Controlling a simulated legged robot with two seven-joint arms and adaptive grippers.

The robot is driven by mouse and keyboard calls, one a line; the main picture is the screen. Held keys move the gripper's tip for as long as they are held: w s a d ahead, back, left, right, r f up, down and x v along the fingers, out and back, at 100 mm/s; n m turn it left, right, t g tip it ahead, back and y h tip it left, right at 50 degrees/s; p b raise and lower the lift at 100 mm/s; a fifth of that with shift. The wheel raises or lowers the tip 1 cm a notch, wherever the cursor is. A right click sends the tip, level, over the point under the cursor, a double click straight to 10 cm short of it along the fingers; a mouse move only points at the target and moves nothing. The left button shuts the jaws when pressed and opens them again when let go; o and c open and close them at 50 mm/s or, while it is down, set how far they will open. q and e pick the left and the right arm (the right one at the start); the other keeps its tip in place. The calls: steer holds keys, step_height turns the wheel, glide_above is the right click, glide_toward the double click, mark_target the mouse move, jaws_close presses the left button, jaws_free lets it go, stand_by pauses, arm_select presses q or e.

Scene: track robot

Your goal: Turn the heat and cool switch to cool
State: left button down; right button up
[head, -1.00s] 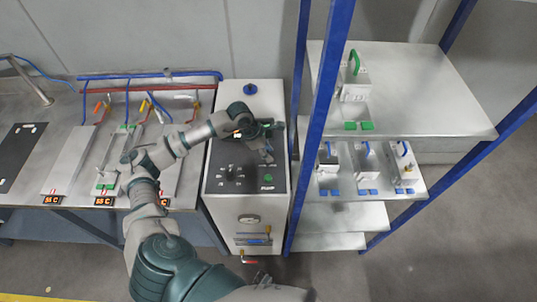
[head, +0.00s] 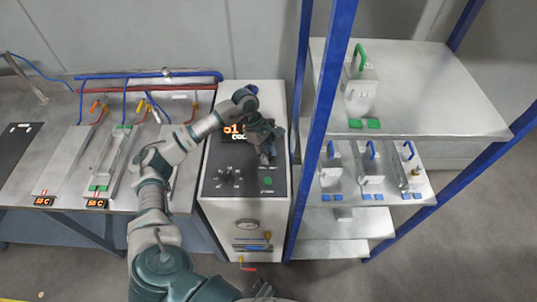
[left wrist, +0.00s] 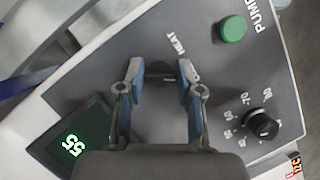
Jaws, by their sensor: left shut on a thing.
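The heat and cool switch (left wrist: 160,72) is a dark knob on the grey control panel in the left wrist view. The HEAT label (left wrist: 175,43) is beside it; a second label is mostly hidden by a finger. My left gripper (left wrist: 160,80) has its two fingers on either side of the switch, shut on it. In the head view my left gripper (head: 267,155) is over the right side of the panel (head: 213,158) and hides the switch. Part of my right gripper (head: 263,291) shows at the bottom edge.
A black dial (head: 228,178) and a green pump button (head: 268,181) sit nearby on the panel. A blue-framed shelf (head: 425,95) with several handled boxes stands close on the right. A workbench (head: 60,150) with pipes is on the left.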

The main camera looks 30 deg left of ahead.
arm_select(q)
steer(key=shift+a, duration=0.15)
steer(key=c, duration=0.8)
jaws_free()
steer(key=shift+o, duration=0.2)
steer(key=shift+w+a+f, duration=0.1)
steer(key=shift+a, duration=0.05)
steer(key=v, duration=1.2)
steer(key=shift+a, duration=0.2)
steer(key=shift+d+f, duration=0.1)
steer(key=shift+f, duration=0.05)
